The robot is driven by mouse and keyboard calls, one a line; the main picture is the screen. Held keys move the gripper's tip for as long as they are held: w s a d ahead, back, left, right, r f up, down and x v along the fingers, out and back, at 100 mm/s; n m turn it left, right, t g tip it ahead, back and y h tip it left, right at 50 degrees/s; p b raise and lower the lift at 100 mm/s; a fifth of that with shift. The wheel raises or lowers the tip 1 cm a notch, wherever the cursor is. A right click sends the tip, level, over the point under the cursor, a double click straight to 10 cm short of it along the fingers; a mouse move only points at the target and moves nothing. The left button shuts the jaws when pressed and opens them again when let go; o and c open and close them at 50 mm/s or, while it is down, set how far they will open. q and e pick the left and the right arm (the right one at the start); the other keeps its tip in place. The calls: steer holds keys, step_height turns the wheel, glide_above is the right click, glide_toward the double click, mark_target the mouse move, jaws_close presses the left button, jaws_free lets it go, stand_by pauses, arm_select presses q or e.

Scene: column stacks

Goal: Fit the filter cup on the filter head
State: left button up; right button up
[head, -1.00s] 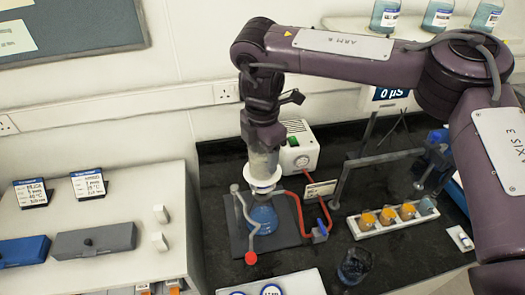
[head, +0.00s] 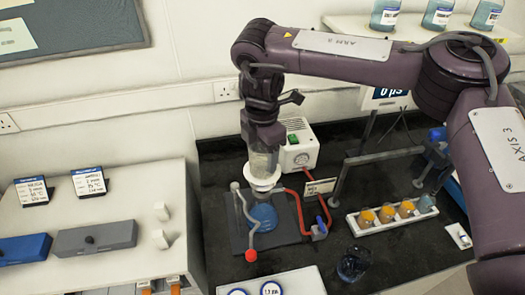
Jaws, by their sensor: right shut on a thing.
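My right gripper (head: 264,134) comes down from above at the middle of the picture and is shut on the clear filter cup (head: 263,160). The cup is upright, directly over the white filter head (head: 263,184). The cup's lower end meets the head's rim in this view; I cannot tell whether it is fully seated. The head sits on top of a flask with blue liquid (head: 264,216), on a dark mat. My left gripper is not in view.
A white pump box (head: 299,150) with a red hose stands behind right. A grey stand crosses behind the rack. A white bench is at left.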

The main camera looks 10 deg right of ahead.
steer(key=o, duration=1.4)
steer(key=shift+r+p, duration=0.95)
steer(key=shift+r, duration=0.45)
step_height(320, 180, up, 6)
